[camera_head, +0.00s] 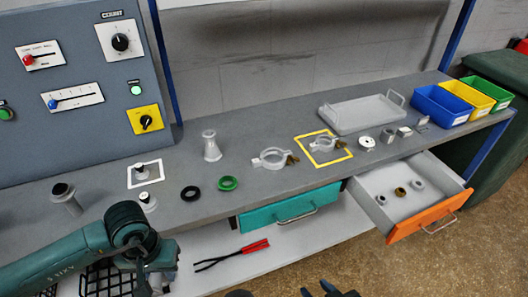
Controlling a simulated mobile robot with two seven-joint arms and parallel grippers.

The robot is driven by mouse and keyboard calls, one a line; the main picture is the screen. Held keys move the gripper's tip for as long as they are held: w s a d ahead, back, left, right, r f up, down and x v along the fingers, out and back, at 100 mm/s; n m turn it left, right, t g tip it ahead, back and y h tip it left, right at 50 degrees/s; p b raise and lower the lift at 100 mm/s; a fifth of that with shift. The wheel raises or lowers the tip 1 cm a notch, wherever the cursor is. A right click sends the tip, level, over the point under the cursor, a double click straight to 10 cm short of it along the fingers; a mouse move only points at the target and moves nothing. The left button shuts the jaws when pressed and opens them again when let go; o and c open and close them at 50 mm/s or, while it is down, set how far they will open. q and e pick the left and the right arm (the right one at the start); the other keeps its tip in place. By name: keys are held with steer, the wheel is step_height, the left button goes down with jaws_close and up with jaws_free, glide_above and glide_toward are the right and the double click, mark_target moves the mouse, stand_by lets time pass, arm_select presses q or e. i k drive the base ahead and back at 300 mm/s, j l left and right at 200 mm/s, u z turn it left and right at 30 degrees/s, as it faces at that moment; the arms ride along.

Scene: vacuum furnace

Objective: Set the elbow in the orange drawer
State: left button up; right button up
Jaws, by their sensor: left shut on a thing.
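The orange drawer (428,217) is pulled open under the right part of the bench, with several small fittings inside and bare floor around them. My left gripper (143,281) points downward in front of the bench at the lower left. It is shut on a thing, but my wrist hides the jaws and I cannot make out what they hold. A grey pipe piece with a dark round mouth (65,196) stands on the bench at left; I cannot tell whether it is the elbow. My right gripper (322,290) shows only dark tips at the bottom edge.
The bench carries a white flanged fitting (211,147), black ring (190,193), green ring (228,183), two clamps and a grey tray (362,114). Blue (438,107), yellow and green bins stand at right. A closed teal drawer (290,208) and red-handled tongs (232,256) are below.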

mark_target(415, 201)
steer(key=l, duration=1.9)
steer(key=l+u, duration=0.1)
steer(key=l, duration=1.8)
